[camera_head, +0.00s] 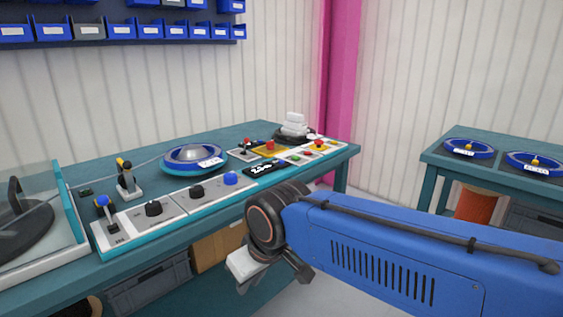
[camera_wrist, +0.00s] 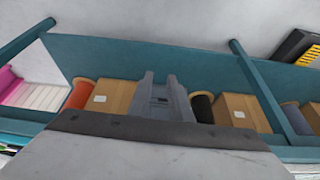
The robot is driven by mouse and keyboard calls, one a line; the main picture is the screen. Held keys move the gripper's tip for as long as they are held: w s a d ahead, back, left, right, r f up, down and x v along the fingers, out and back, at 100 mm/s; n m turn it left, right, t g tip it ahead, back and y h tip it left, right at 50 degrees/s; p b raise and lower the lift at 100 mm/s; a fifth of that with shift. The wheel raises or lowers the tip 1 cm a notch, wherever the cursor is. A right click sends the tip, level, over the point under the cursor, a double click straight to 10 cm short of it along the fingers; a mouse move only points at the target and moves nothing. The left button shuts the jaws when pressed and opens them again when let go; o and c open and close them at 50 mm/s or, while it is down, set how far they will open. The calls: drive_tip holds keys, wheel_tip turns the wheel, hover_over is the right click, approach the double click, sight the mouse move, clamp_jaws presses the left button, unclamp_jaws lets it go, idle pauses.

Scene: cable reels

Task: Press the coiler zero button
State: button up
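The control panel (camera_head: 180,208) runs along the front of the teal bench in the head view. It carries a small black display (camera_head: 262,169) with white digits, and beside it small green and red buttons (camera_head: 296,157). Which button is the coiler zero button cannot be read; labels are too small. A blue knob (camera_head: 230,179) and black knobs (camera_head: 153,208) sit further left. My gripper (camera_head: 268,270) is in front of the bench, below the panel top and apart from the buttons. The panel's buttons are not identifiable there.
A blue-rimmed coiler reel (camera_head: 193,156) stands on the bench behind the knobs. Yellow plates with red buttons (camera_head: 270,147) are at the right. A second table (camera_head: 437,160) holds blue reels. Under the bench, the wrist view shows cardboard boxes (camera_wrist: 115,97) and spools (camera_wrist: 81,94).

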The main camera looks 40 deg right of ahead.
clamp_jaws()
idle(1.2)
drive_tip(key=w+d+r+m+t+y, duration=0.1)
drive_tip(key=w+d+r+m, duration=0.1)
drive_tip(key=w+d+r, duration=0.65)
drive_tip(key=w+d+r+m, duration=0.2)
drive_tip(key=w+d+r, duration=0.25)
drive_tip(key=w, duration=0.65)
drive_tip(key=w+d+r+m+t, duration=0.1)
drive_tip(key=w+d+r, duration=0.1)
drive_tip(key=d, duration=0.6)
drive_tip(key=w+d+r+m+t, duration=0.1)
drive_tip(key=w+d+r, duration=0.2)
drive_tip(key=d, duration=0.6)
drive_tip(key=w+d+r+m+t, duration=0.1)
drive_tip(key=w+d+r, duration=0.2)
drive_tip(key=d, duration=0.5)
drive_tip(key=shift+w+d+r, duration=0.15)
drive_tip(key=shift+w+r, duration=0.1)
drive_tip(key=shift+w, duration=0.5)
